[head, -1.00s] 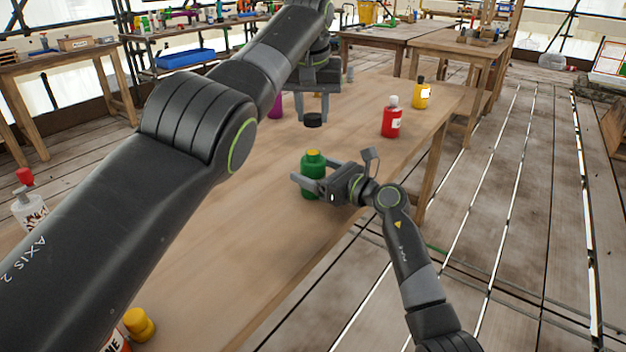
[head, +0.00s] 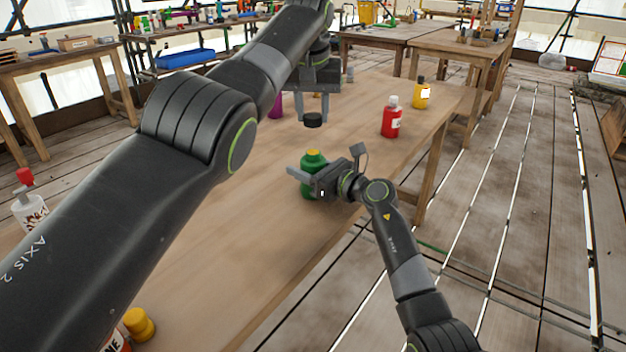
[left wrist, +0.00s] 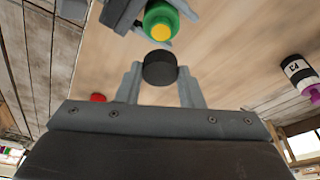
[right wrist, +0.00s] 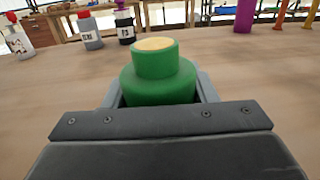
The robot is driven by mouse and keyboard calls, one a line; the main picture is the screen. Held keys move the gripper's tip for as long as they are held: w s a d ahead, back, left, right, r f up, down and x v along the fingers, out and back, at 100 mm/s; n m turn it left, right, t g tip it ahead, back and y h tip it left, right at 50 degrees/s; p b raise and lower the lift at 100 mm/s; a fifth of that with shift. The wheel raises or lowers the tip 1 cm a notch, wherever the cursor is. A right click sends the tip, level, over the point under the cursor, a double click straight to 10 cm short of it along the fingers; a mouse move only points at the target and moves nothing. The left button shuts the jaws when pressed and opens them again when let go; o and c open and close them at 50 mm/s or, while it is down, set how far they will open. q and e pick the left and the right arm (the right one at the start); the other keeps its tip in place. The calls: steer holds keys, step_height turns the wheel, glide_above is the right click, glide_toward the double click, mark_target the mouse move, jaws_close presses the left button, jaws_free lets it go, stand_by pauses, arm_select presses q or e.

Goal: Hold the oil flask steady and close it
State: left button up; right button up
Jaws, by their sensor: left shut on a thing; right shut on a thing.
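The green oil flask (head: 309,186) stands upright on the wooden table, with a yellowish top and no cap on it. My right gripper (head: 302,183) is shut around its body from the right; the flask also fills the middle of the right wrist view (right wrist: 158,75). My left gripper (head: 313,112) is shut on a black cap (head: 313,120), held in the air above and beyond the flask. In the left wrist view the cap (left wrist: 159,68) sits between the fingertips, with the flask (left wrist: 161,22) apart from it.
A red bottle (head: 391,119) and a yellow bottle (head: 421,94) stand on the table (head: 250,220) to the right of the flask. A purple thing (head: 275,105) stands behind my left arm. A white bottle with a red top (head: 30,207) is at far left. The table's front middle is clear.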

steer(key=c, duration=0.4)
arm_select(q)
glide_above(313, 152)
steer(key=shift+s+f, duration=0.2)
steer(key=shift+f, duration=2.25)
steer(key=shift+f, duration=0.9)
steer(key=shift+f, duration=0.5)
steer(key=shift+f, duration=0.1)
arm_select(e)
jaws_close()
arm_select(q)
steer(key=m+h, duration=0.1)
steer(key=m, duration=0.4)
steer(key=shift+w+a, duration=0.1)
steer(key=shift+a, duration=0.05)
steer(key=m+g+h, duration=0.1)
steer(key=m, duration=0.4)
steer(key=shift+a, duration=0.1)
